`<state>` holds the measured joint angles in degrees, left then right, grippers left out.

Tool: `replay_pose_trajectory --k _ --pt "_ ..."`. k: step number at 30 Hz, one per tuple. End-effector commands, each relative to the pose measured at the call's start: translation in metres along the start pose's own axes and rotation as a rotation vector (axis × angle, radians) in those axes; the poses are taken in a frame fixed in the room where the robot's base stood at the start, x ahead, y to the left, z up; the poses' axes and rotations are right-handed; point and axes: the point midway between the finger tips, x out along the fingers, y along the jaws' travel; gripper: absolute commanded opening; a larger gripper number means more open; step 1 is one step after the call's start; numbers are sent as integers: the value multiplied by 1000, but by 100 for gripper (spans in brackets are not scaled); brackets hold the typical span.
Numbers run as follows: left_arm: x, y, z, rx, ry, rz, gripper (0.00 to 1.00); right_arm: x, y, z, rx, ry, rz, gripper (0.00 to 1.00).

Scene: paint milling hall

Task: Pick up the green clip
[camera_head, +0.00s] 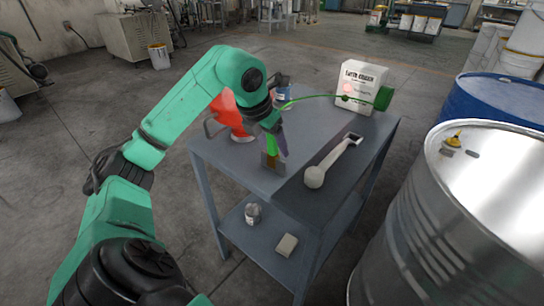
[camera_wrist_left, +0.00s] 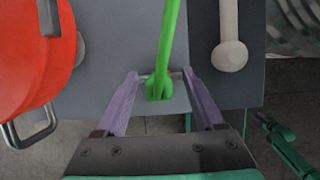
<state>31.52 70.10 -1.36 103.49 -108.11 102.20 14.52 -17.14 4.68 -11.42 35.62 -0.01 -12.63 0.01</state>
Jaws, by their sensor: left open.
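The green clip (camera_wrist_left: 158,88) lies at the near edge of the table in the left wrist view, with a green length running up from it. In the head view a small green part (camera_head: 271,143) shows between my fingers, mostly hidden by the hand. My left gripper (camera_head: 273,158) is pointed down at the table's near edge. In the left wrist view its purple fingers (camera_wrist_left: 162,100) are open, one on each side of the clip, with a gap to it on both sides.
A red pot (camera_head: 226,108) stands left of the hand, and a pale long-handled tool (camera_head: 332,162) lies to its right. A steel drum (camera_head: 420,225) stands close at right.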

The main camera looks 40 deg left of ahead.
Motion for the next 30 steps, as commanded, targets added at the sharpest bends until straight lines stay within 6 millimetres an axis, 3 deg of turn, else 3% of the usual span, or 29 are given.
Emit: replay_pose_trajectory --k 3,10,11,15,16,25,30 --pt "20 0 0 0 2 -3 70 2 0 -2 0 4 -1 50" --pt "24 0 0 0 0 0 70 2 -2 -2 0 4 -3 50" --pt "24 0 0 0 0 0 62 2 -3 -2 0 3 -4 50" --pt "24 0 0 1 0 0 9 2 -3 -1 0 2 -4 50" --pt "24 0 0 1 0 0 0 2 -3 -1 0 2 -4 50" --pt "22 0 1 0 -2 0 0 1 -3 0 0 -1 -4 50" --pt "8 0 8 1 -5 -1 0 -5 -3 0 0 -2 -4 50"
